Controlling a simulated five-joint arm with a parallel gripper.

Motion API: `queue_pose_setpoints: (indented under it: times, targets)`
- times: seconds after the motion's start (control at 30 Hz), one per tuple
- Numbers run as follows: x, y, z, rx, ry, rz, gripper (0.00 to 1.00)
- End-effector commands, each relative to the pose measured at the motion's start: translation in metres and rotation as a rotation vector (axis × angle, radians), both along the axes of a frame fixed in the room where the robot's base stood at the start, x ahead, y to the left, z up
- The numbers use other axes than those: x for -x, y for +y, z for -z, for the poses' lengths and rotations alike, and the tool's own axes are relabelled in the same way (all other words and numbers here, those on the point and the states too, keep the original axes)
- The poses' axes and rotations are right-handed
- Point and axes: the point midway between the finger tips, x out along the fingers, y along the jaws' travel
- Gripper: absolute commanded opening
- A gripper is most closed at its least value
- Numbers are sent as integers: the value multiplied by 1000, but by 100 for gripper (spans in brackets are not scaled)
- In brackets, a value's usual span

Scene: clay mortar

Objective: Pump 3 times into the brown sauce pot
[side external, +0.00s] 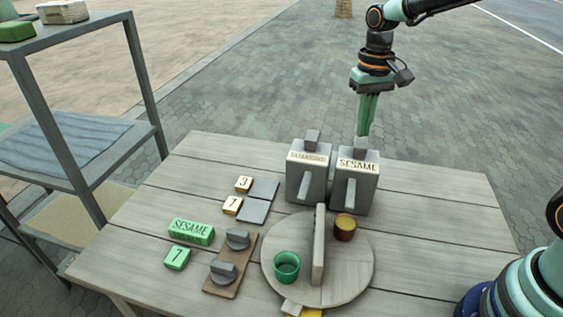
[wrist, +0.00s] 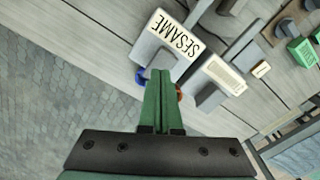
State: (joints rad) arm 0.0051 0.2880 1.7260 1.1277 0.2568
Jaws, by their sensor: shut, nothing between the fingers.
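The brown sauce pot (side external: 345,228) stands on a round wooden turntable (side external: 356,283), right of its upright divider. A green pot (side external: 287,267) stands left of the divider. Behind the turntable is a grey dispenser labelled SESAME (side external: 357,186), with a block on top and a spout at the front. A similar dispenser (side external: 306,176) stands to its left; its label is hard to read. My gripper (side external: 362,132) points down, shut and empty, at the SESAME dispenser's top block. I cannot tell whether they touch. In the wrist view, the fingers (wrist: 161,74) reach the SESAME dispenser (wrist: 150,50).
Left of the dispensers are tiles marked 3 (side external: 243,184) and 7 (side external: 232,205), and green blocks reading SESAME (side external: 191,231) and 7 (side external: 177,258). A brown board (side external: 229,268) carries two grey knobs. A metal shelf (side external: 75,105) stands at the left.

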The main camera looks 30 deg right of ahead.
Motion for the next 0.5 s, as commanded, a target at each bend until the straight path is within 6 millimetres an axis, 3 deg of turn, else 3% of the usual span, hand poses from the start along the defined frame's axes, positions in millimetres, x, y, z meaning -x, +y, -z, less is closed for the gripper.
queue_pose_setpoints:
  times: [0.5]
  targets:
    - [-1,0,-41,0,-3,0,0]
